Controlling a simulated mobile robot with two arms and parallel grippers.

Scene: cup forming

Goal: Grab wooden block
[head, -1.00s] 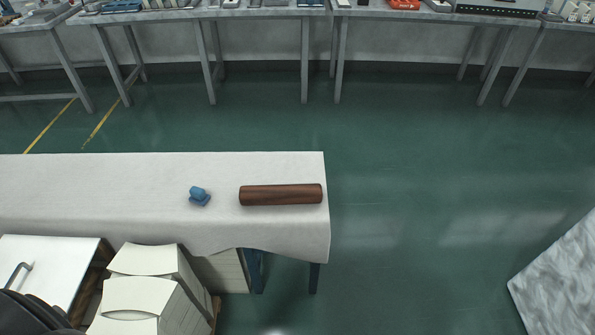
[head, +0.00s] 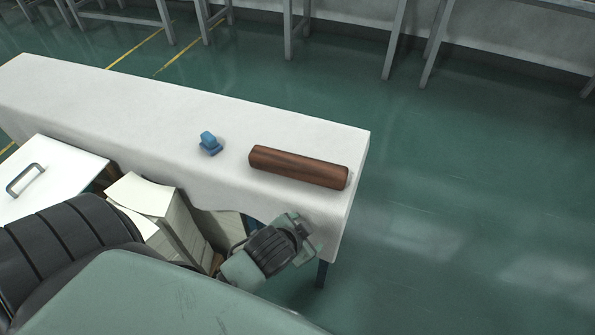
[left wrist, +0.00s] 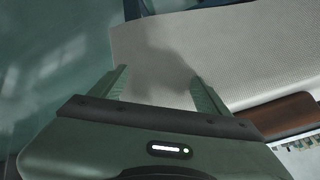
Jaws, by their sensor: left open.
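The wooden block (head: 298,167) is a long dark brown bar. It lies on the white-covered table near its right end. My left gripper (head: 303,238) is by the table's front edge, on the near side of the block and apart from it. Its fingers are small in the head view. In the left wrist view my left gripper (left wrist: 161,86) is open, with nothing between its fingers. The wooden block (left wrist: 285,117) shows there at the right edge, outside the fingers and partly cut off. My right gripper is in neither view.
A small blue object (head: 210,144) sits on the white tablecloth (head: 110,105), left of the block. Stacks of pale sheets (head: 150,192) and a white panel with a handle (head: 50,172) stand in front of the table. The floor to the right is clear.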

